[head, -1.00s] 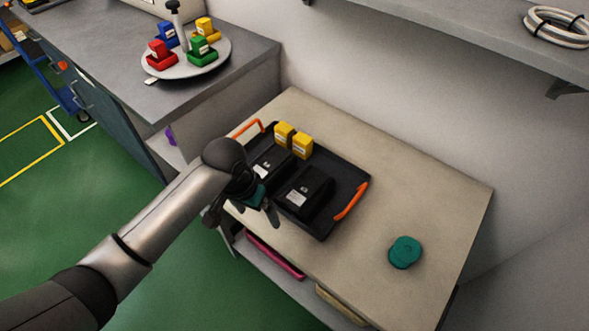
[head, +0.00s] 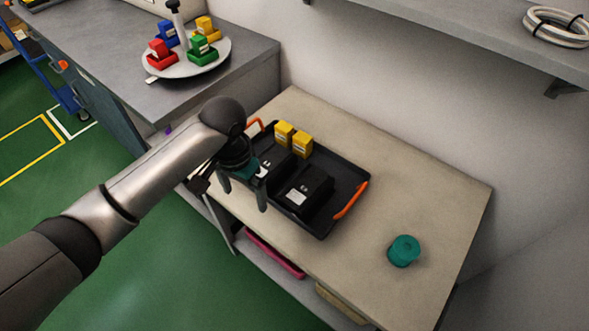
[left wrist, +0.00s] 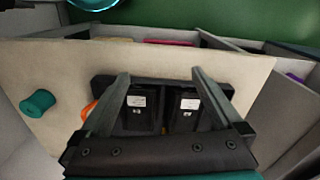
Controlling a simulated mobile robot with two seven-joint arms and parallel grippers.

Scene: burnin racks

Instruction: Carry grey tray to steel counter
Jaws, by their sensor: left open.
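The dark grey tray (head: 338,178) with orange handles lies on a beige-topped table. It holds two black boxes with white labels and two yellow blocks. My left gripper (head: 244,192) is open and empty, fingers pointing down, at the tray's left front side in the head view; the arm hides part of that end. In the left wrist view the open fingers (left wrist: 160,74) frame the two black boxes on the tray; contact cannot be told. A grey counter (head: 110,58), likely the steel counter, stands at the upper left. My right gripper is not in view.
A round plate (head: 206,66) with several coloured blocks and a post stands on the grey counter. A teal round object (head: 404,251) sits on the table's right part. A wall shelf (head: 450,35) with a coiled cable (head: 556,28) overhangs at upper right.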

